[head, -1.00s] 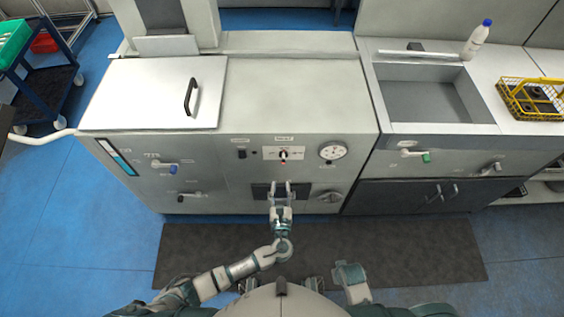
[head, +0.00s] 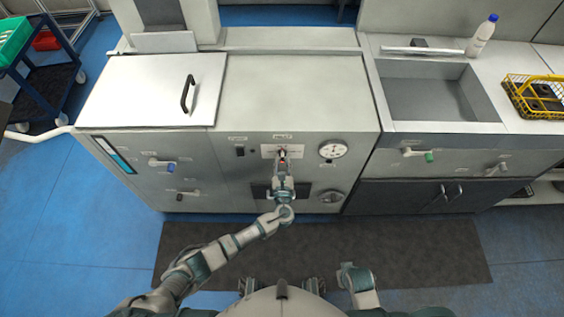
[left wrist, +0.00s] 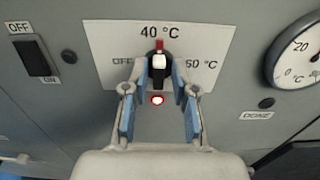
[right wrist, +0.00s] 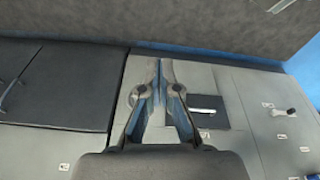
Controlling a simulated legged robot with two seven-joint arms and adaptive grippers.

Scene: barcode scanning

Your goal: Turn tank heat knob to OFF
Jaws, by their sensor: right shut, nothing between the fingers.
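The tank heat knob (left wrist: 160,68) is black with a white and red pointer, on a white label plate (left wrist: 103,42) on the machine front. Its pointer stands upright at 40 °C. OFF is printed to its left and 60 °C to its right. My left gripper (left wrist: 160,74) is open, with one fingertip on each side of the knob; I cannot tell whether they touch it. In the head view the left gripper (head: 283,162) covers part of the plate. My right gripper (right wrist: 159,66) is shut and empty, away from the knob.
A lit red lamp (left wrist: 157,100) sits below the knob. An OFF/ON rocker switch (left wrist: 35,57) is to the left and a round dial gauge (head: 333,149) to the right. Lever valves (head: 162,162) are farther left. A sink (head: 430,92) and yellow basket (head: 535,97) are at right.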

